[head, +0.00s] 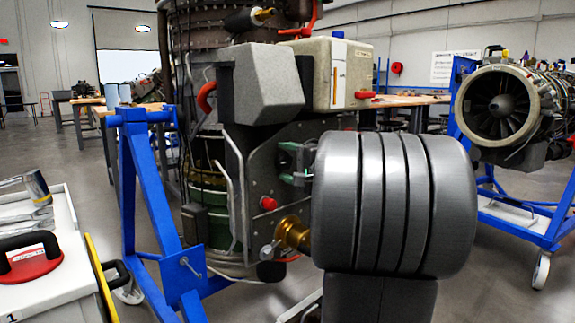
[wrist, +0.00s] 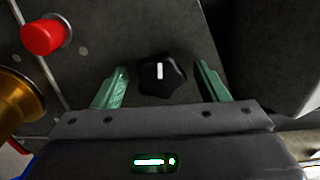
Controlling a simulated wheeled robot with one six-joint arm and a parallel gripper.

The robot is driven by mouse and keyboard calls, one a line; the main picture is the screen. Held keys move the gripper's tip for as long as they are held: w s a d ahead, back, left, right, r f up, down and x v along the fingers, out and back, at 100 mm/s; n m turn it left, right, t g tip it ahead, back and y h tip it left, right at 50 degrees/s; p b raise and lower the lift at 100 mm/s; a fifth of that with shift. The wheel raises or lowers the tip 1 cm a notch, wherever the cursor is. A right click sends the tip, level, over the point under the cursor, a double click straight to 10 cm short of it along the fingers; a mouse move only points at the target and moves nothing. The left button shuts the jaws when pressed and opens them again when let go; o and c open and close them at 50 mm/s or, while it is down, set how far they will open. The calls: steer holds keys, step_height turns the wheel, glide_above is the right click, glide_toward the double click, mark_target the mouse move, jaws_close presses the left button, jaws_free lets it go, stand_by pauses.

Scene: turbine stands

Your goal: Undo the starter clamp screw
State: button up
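The clamp screw's knob, a black star-shaped knob (wrist: 165,83) with a white mark pointing straight up in the picture, sits on the dark engine plate in the wrist view. My gripper (wrist: 162,70) is open, with one green finger to the left of the knob and one to the right. A gap shows on each side, so neither finger touches it. How deep the fingertips reach along the knob I cannot tell. In the head view my gripper (head: 296,162) is at the engine's dark side plate (head: 250,165), and the knob cannot be made out.
A red button (head: 268,203) and a brass cylindrical fitting (head: 293,233) sit below my gripper; in the wrist view they are at left. A grey box (head: 268,85) juts out above. A blue stand (head: 150,190) holds the engine. A white cart (head: 50,290) stands at left.

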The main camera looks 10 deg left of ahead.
mark_target(286, 162)
steer(key=shift+o, duration=0.7)
steer(key=shift+v, duration=2.5)
steer(key=x, duration=0.5)
steer(key=shift+w+a, duration=0.1)
steer(key=shift+m, duration=0.5)
steer(key=shift+r+m+p, duration=0.25)
steer(key=shift+m+p, duration=0.25)
steer(key=shift+p, duration=0.2)
steer(key=shift+f+m+p, duration=0.2)
steer(key=shift+m+p, duration=0.7)
steer(key=shift+p, duration=0.05)
